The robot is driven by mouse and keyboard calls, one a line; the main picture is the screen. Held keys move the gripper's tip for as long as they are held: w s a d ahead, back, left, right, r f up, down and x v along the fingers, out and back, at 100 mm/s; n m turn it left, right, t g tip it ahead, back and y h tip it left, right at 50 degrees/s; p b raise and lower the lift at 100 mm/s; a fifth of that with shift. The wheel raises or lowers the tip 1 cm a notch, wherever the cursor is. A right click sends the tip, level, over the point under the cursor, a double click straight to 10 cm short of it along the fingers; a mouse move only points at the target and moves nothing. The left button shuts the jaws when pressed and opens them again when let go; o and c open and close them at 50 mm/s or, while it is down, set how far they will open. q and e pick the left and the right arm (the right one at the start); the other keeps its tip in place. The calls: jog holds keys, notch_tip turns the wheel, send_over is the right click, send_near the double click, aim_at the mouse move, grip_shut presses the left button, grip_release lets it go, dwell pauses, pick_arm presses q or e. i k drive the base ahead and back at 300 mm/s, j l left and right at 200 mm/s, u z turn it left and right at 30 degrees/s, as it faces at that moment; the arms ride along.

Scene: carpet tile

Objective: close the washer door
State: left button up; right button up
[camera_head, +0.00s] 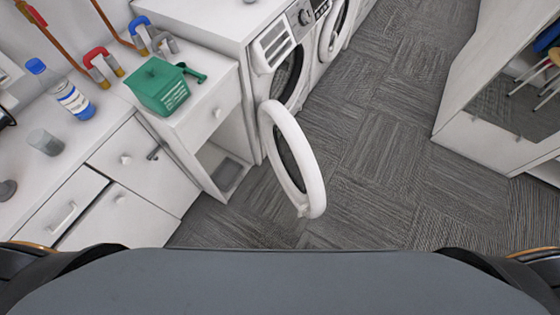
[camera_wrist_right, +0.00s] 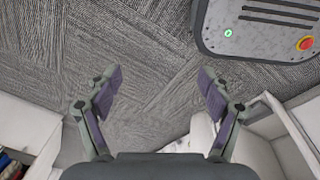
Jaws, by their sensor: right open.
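The washer (camera_head: 284,36) stands at the top centre of the head view, part of a row of white units. Its round door (camera_head: 312,176) has a white ring and dark glass and stands swung wide open over the carpet. The dark drum opening (camera_head: 287,78) shows behind it. My right gripper (camera_wrist_right: 158,90) shows in the right wrist view with its fingers spread, empty above the carpet. The washer door cannot be made out in that view. Neither gripper shows in the head view, and both are away from the door there.
A second machine with a round door (camera_head: 334,30) stands beyond the washer. A green box (camera_head: 158,88) and a blue-capped bottle (camera_head: 73,98) stand on the counters at left. A white cabinet (camera_head: 485,137) stands at right. Carpet (camera_head: 385,130) between is clear.

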aim_at(293, 160)
jog(key=k+j, duration=0.15)
jog(key=j, duration=0.2)
jog(key=k+j, duration=0.2)
jog(key=j, duration=0.15)
jog(key=k+j, duration=0.15)
jog(key=j, duration=0.2)
jog(key=k+j, duration=0.15)
jog(key=j, duration=0.15)
jog(key=u, duration=0.05)
